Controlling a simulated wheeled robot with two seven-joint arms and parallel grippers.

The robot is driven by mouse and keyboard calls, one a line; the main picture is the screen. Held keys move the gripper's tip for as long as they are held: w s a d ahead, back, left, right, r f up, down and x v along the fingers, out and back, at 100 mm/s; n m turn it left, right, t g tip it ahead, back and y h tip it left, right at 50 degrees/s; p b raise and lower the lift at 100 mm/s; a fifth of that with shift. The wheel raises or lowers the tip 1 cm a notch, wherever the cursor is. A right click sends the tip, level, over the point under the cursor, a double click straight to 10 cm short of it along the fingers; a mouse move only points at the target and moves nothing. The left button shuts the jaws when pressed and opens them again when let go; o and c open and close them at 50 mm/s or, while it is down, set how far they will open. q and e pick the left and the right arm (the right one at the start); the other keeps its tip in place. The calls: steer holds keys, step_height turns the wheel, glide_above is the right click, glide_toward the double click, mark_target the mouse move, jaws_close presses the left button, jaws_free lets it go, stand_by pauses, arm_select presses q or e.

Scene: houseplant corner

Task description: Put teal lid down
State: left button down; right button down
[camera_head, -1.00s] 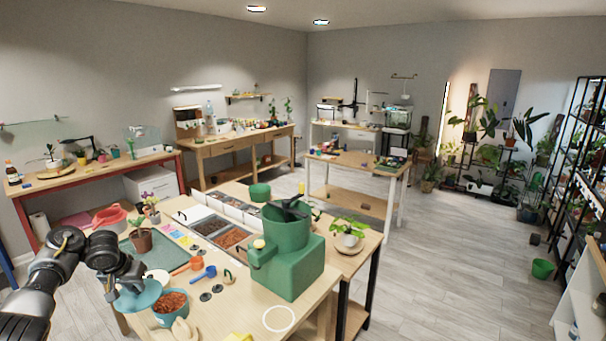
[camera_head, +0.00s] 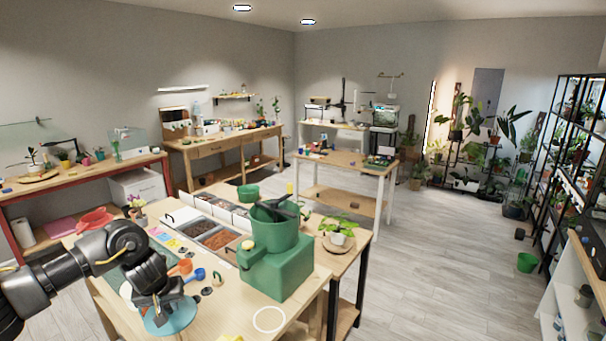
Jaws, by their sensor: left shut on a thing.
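The teal lid (camera_head: 180,320) is a round disc at the front of the near wooden table. My left gripper (camera_head: 158,308) is shut on it from above, with the arm coming in from the left. The teal pot of reddish-brown soil seen earlier is hidden now behind the lid and gripper. I cannot tell whether the lid touches the pot or is held above it. My right gripper is not in view.
A green block-shaped stand with a green pot (camera_head: 274,235) of black tools stands right of the lid. A blue scoop (camera_head: 195,275) lies just behind the lid. A white ring (camera_head: 269,319) marks bare tabletop at the front. A potted plant (camera_head: 338,234) stands at the right.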

arm_select(q)
steer(key=d+r+m+h, duration=0.2)
steer(key=d+r+m, duration=0.4)
steer(key=d, duration=0.4)
steer(key=s+d+r+m+h, duration=0.2)
steer(key=s+d+r+m, duration=0.15)
steer(key=s+d, duration=0.4)
steer(key=s+a+f+m+g+h, duration=0.1)
steer(key=s+a+f+m, duration=0.1)
steer(key=s, duration=0.3)
steer(key=s+a+f+m+g, duration=0.1)
steer(key=s+a+m, duration=0.15)
steer(key=s, duration=0.35)
step_height(320, 180, down, 13)
steer(key=b, duration=1.2)
steer(key=shift+s+r, duration=0.15)
steer(key=shift+s, duration=0.1)
